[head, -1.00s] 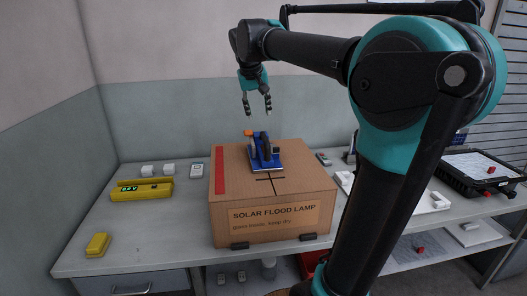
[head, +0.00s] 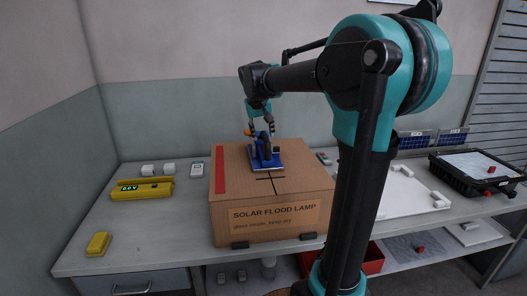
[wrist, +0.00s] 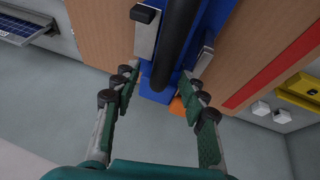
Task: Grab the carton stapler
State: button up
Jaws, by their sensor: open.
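The carton stapler (head: 266,160) is blue with a dark handle and an orange part, and stands on top of a cardboard box (head: 240,196) labelled "SOLAR FLOOD LAMP". In the wrist view the stapler (wrist: 158,78) shows its blue body and black bar at the top centre, lined up with the gap between my fingers. My gripper (head: 262,120) is open and close above the back end of the stapler. In the wrist view my gripper (wrist: 160,96) has its two fingers spread with nothing held. I cannot tell whether a finger touches the stapler.
The box stands on a grey bench (head: 150,228). A yellow meter (head: 142,189) and a small yellow block (head: 97,243) lie to the left. A black case (head: 478,170) and a white board (head: 410,188) are on the right. The wall is close behind.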

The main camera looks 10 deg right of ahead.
grip_shut()
jog(key=shift+r, duration=0.2)
dwell(0.6)
